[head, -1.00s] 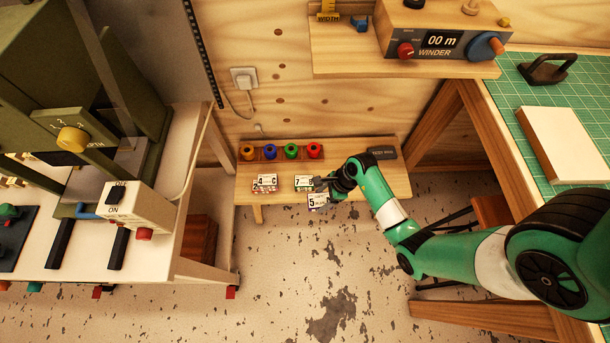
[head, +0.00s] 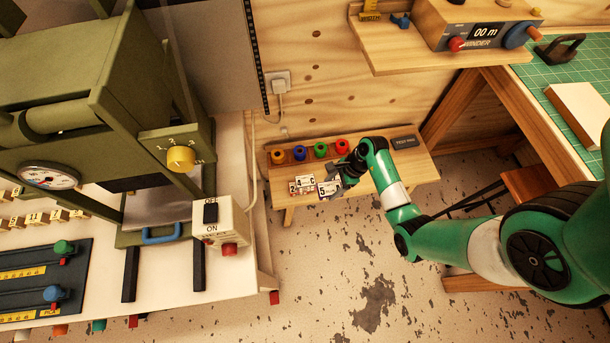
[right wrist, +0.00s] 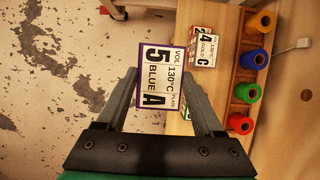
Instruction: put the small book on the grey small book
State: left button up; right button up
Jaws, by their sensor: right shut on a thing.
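My right gripper (head: 343,174) is shut on a small book (head: 328,188) with a white label reading 5, A and BLUE. In the right wrist view the book (right wrist: 160,75) sits between the two fingers of the gripper (right wrist: 159,76) and has a purple edge. It is over the front of the low bench; its exact height is hard to tell. Another labelled small book (head: 302,183), marked C, lies on the bench to its left; its label reads GOLD in the right wrist view (right wrist: 201,48). A small white and green piece (right wrist: 186,115) shows partly behind the held book. I cannot make out a grey cover. My left gripper is out of view.
Behind the books, a wooden rack holds foil rolls: yellow (head: 278,157), blue (head: 299,153), green (head: 320,149) and red (head: 341,146). A dark pad (head: 405,142) lies at the bench's right end (head: 418,170). A green press (head: 90,90) stands left, a winder shelf (head: 430,55) above.

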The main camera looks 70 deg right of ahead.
jog(key=w+d+f+b, duration=0.4)
jog(key=w+f+b, duration=0.1)
jog(key=w+b, duration=0.15)
jog(key=b, duration=0.4)
send_near(303, 181)
jog(key=shift+w+a+f, duration=0.2)
jog(key=shift+a+f, duration=0.25)
jog(key=shift+w+a+f, duration=0.25)
jog(key=shift+a+f, duration=0.2)
jog(key=shift+f, duration=0.05)
jog(key=shift+w+d, duration=0.1)
jog(key=shift+w, duration=0.1)
jog(key=shift+r, duration=0.1)
jog(key=f+b, duration=0.2)
jog(key=f, duration=0.1)
jog(key=shift+w+d+f, duration=0.15)
jog(key=shift+w, duration=0.1)
jog(key=shift+f+b, duration=0.35)
jog(key=shift+s+r, duration=0.1)
jog(key=shift+r, duration=0.05)
jog(key=o, duration=1.4)
